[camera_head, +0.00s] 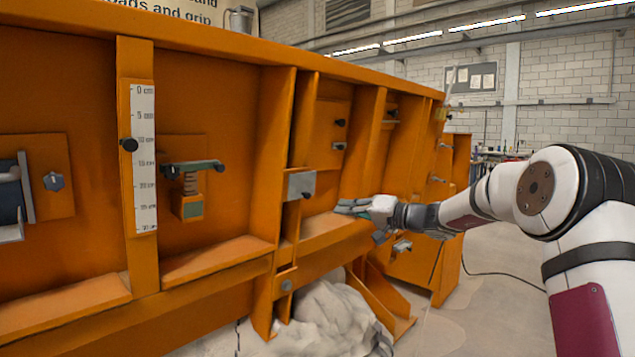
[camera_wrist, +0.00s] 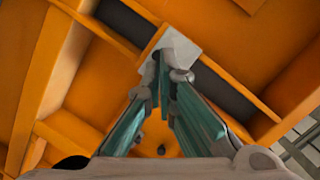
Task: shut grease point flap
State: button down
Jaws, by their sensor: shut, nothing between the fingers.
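My gripper (camera_head: 345,207) is shut and empty in front of the orange wall, right of a small grey metal plate (camera_head: 301,184) with a dark knob. This plate, on an orange upright, looks like the grease point flap, though I cannot be sure. In the wrist view my teal fingers (camera_wrist: 164,77) come together near a pale plate (camera_wrist: 182,45), likely the same one. The fingertips overlap its lower edge in that view; I cannot tell whether they touch it. Its hinge and how far it stands open are not clear.
A spring-loaded lever (camera_head: 192,168) and a centimetre scale (camera_head: 144,158) are on the wall at left. Orange ribs and a ledge (camera_head: 218,259) stick out around the plate. A pale sand heap (camera_head: 325,315) lies below. Open floor is at right.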

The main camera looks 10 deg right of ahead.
jog(key=s+d+m+t+p, duration=0.1)
jog(key=m+t+p, duration=0.1)
jog(key=m+p, duration=0.25)
jog(key=m+t, duration=0.1)
jog(key=m, duration=0.3)
send_near(309, 194)
jog(key=shift+h, duration=0.4)
jog(key=x, duration=0.7)
jog(key=shift+s+a, duration=0.1)
jog(key=shift+a, duration=0.05)
jog(key=shift+w+a+f+t+b, duration=0.2)
jog(key=shift+w+t+b, duration=0.15)
jog(key=shift+b, duration=0.85)
jog(key=shift+w+a+r+y+b, duration=0.15)
jog(key=shift+y+b, duration=0.15)
jog(key=shift+b, duration=0.25)
jog(key=shift+r, duration=0.3)
